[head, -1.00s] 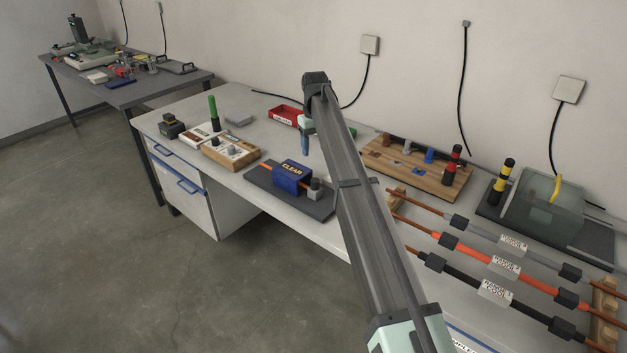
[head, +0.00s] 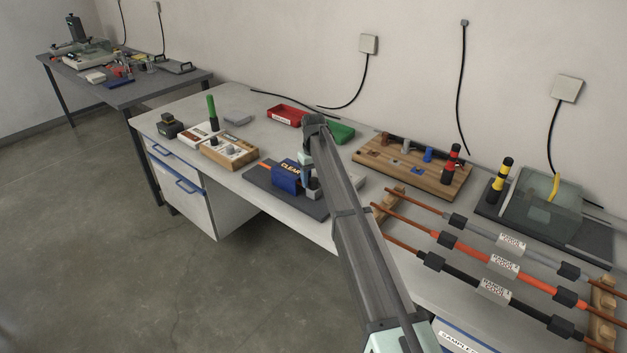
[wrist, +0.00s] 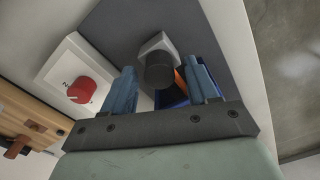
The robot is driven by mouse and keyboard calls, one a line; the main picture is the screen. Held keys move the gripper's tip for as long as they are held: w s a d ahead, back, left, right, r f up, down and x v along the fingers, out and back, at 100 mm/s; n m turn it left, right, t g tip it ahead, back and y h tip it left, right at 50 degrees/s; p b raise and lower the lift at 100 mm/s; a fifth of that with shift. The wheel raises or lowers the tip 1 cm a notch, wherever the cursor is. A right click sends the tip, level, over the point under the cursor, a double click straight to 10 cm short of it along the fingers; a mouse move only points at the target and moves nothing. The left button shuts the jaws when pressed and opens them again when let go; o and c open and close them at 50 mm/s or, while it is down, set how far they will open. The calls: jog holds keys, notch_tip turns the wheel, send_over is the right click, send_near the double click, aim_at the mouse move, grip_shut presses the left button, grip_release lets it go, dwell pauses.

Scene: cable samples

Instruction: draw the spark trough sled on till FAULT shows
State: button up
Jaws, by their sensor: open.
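The spark trough is a blue box (head: 286,180) marked CLEAR on a dark base plate (head: 258,183), with an orange cable (head: 264,168) running into it. The sled, a small grey block (head: 313,189), sits at the box's right end. In the wrist view the grey block (wrist: 157,43) carries a dark round knob (wrist: 160,72), with the blue box (wrist: 172,97) and orange cable partly hidden behind my fingers. My gripper (wrist: 163,84) is open, its blue fingers either side of the knob, apparently not touching it. In the head view my gripper (head: 306,170) partly covers the sled and the box's right end.
A white box with a red dial (wrist: 80,90) lies close beside the base plate. A wooden board with pegs (head: 412,168) and a rack of cable samples (head: 500,265) stand to the right. A red tray (head: 287,115) and green tray (head: 341,132) lie behind.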

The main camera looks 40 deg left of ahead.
jog(key=shift+f, duration=0.4)
grip_shut()
dwell(0.4)
